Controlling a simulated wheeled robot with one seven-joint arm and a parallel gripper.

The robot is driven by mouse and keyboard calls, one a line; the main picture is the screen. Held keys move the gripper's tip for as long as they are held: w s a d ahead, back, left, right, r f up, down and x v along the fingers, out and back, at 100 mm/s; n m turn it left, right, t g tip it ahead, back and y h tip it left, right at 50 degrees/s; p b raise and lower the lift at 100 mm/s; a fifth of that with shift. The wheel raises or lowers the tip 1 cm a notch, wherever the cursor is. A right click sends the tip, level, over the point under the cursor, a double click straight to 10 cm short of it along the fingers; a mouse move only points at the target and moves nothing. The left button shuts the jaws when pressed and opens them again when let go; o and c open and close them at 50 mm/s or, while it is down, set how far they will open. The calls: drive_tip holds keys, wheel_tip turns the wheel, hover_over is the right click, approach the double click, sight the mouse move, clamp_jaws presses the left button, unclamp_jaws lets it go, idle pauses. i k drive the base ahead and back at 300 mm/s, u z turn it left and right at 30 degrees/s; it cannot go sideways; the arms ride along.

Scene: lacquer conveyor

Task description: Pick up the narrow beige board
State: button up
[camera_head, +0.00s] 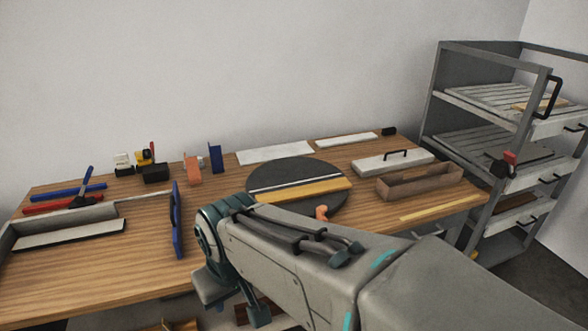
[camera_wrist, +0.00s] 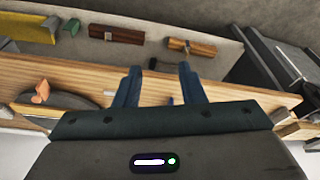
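A narrow beige board (camera_head: 440,207) lies flat near the front right edge of the wooden table in the head view. A wider orange-yellow board (camera_head: 305,190) lies on the dark round turntable (camera_head: 330,212). My gripper (camera_wrist: 161,72) shows in the wrist view with its two dark blue fingers apart and nothing between them. It is apart from the narrow beige board. In the head view my arm crosses the lower middle, and I cannot clearly make out the fingertips. I cannot surely pick out the narrow beige board in the wrist view.
A grey rack (camera_head: 436,75) with shelves stands at the right. A blue upright piece (camera_head: 177,220) stands at the table's front left. Bare wood lies left of the turntable.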

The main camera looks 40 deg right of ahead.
sight(296, 193)
drive_tip(key=z, duration=0.8)
drive_tip(key=i, duration=0.85)
drive_tip(key=z, duration=0.55)
